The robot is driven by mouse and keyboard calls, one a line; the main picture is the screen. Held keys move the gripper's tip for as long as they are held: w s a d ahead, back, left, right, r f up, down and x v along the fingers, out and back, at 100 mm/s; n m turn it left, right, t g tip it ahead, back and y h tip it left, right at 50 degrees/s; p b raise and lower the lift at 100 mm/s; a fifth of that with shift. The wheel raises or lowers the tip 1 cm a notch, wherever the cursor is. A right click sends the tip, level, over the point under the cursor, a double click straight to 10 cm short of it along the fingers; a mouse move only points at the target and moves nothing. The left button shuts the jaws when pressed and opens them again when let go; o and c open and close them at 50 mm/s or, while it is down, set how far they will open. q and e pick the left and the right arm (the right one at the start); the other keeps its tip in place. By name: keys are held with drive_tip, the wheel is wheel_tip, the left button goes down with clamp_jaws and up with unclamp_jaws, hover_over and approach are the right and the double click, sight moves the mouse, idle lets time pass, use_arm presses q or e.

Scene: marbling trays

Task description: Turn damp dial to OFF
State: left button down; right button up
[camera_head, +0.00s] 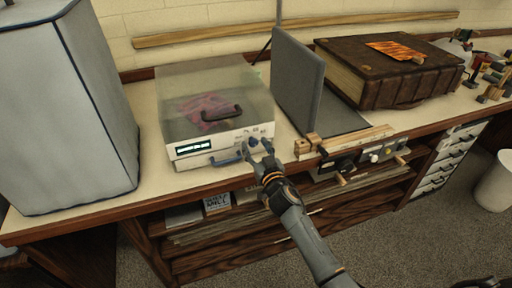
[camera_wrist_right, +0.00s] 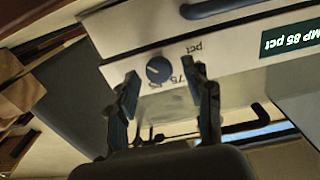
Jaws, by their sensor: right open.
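The damp box (camera_head: 215,88) has a clear lid with a dark handle and a white front panel, and something pink lies inside. Its small display (camera_head: 193,147) is lit; in the right wrist view the display (camera_wrist_right: 290,42) reads upside down, ending in "MP 85 pct". The round dark blue dial (camera_wrist_right: 159,70) has a pale pointer line, with "pct" and "75" printed near it. My right gripper (camera_wrist_right: 166,86) is open, its fingertips on either side of the dial, with no clear contact. In the head view my right gripper (camera_head: 257,152) partly covers the dial area. My left gripper is not in view.
A grey covered box (camera_head: 65,110) stands left of the damp box. A grey upright panel (camera_head: 297,80) and a large brown book (camera_head: 390,72) stand to the right. Wooden bars and knobs (camera_head: 345,160) line the bench's front edge right of my gripper. Shelves lie below.

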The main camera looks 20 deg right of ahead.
drive_tip(key=shift+c, duration=0.4)
clamp_jaws()
drive_tip(key=shift+n, duration=0.3)
drive_tip(key=n, duration=0.7)
drive_tip(key=shift+a+b, duration=0.1)
drive_tip(key=shift+b, duration=0.3)
drive_tip(key=n, duration=0.4)
drive_tip(key=shift+f+n, duration=0.1)
drive_tip(key=shift+n, duration=0.2)
drive_tip(key=shift+n+b, duration=0.3)
drive_tip(key=shift+n, duration=1.6)
